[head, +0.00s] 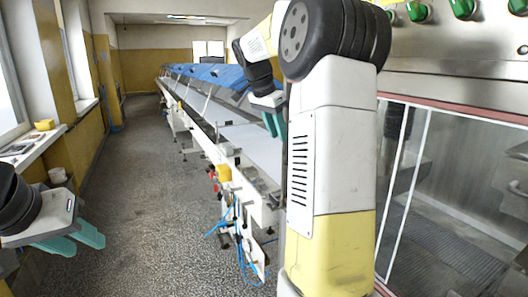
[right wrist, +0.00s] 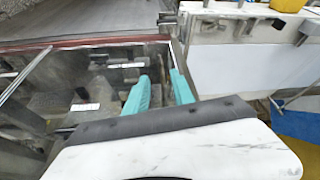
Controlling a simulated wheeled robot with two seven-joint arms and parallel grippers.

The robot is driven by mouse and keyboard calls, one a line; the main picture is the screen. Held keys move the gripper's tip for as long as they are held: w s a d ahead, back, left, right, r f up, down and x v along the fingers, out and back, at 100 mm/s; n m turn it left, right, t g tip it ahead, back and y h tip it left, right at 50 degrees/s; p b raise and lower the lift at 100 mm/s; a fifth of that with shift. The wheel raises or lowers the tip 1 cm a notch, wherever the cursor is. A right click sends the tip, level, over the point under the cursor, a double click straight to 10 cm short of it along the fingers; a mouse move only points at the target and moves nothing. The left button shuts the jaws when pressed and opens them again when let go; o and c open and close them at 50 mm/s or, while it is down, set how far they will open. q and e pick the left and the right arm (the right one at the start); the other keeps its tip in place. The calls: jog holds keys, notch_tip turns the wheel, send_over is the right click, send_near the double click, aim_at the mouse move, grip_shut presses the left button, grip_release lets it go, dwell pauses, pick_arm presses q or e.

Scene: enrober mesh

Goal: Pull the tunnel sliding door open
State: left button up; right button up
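The tunnel's sliding door appears to be the clear panel with pale upright bars (head: 408,195) at the right of the head view, under a reddish rail. In the right wrist view a slanted metal bar (right wrist: 26,75) crosses the glass at the left, apart from my fingers. My right gripper (head: 273,123) has teal fingers with a gap between them. In the right wrist view the right gripper (right wrist: 162,84) is in front of the glass near its frame corner; contact cannot be told. My left gripper (head: 78,240) is open and empty at lower left, far from the door.
A long conveyor (head: 240,140) with blue covers runs back from the middle. Green knobs (head: 462,8) sit on the panel above the door. A windowsill (head: 35,143) with small items is at left. The speckled floor (head: 140,190) between is clear. My right arm hides part of the machine.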

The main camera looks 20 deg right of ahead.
aim_at(284, 161)
jog(key=x, duration=0.8)
jog(key=shift+w+d+r, duration=0.15)
jog(key=shift+w, duration=0.05)
jog(key=shift+c, duration=0.2)
grip_shut()
dwell(1.0)
